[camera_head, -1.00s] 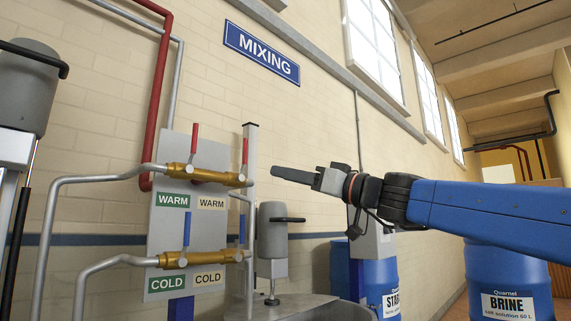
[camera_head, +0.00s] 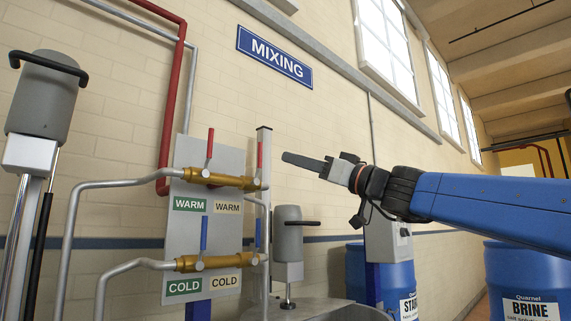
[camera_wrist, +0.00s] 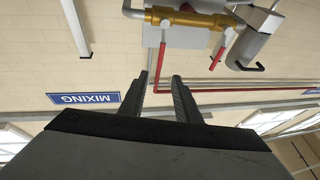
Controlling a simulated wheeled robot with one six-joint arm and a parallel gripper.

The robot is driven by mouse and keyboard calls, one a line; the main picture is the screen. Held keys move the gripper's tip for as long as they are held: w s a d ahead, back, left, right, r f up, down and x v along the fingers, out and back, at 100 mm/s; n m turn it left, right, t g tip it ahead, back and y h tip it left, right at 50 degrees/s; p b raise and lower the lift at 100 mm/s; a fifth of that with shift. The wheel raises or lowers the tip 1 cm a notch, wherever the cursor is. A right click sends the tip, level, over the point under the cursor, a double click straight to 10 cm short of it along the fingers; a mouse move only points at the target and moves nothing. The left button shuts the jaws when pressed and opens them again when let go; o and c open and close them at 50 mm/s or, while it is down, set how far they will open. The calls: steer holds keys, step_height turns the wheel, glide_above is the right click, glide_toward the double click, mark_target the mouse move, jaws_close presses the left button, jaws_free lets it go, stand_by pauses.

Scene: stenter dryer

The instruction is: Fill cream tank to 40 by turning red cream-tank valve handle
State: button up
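Two red handles stand upright on the upper brass valve pipe (camera_head: 228,180) of the grey panel. The right red handle (camera_head: 260,152) is above the cream-coloured WARM label (camera_head: 228,208); the left red handle (camera_head: 210,145) is above the green WARM label (camera_head: 189,204). My gripper (camera_head: 286,157) is just right of the right handle in the head view, at about its height. In the upside-down wrist view, my gripper (camera_wrist: 159,78) has its fingers apart with nothing between them. A red handle (camera_wrist: 160,62) lines up with the gap, apparently beyond the fingertips. No level readout is visible.
Two blue handles (camera_head: 203,233) sit on the lower COLD pipe. A grey mixer (camera_head: 288,240) stands over a metal tank (camera_head: 330,310) below my gripper. A MIXING sign (camera_head: 274,57) hangs above. Blue drums, one marked BRINE (camera_head: 525,275), stand right. The wall around my gripper is clear.

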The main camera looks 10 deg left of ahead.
steer(key=shift+x, duration=8.65)
jaws_close()
steer(key=shift+w+t, duration=0.1)
steer(key=shift+t, duration=0.2)
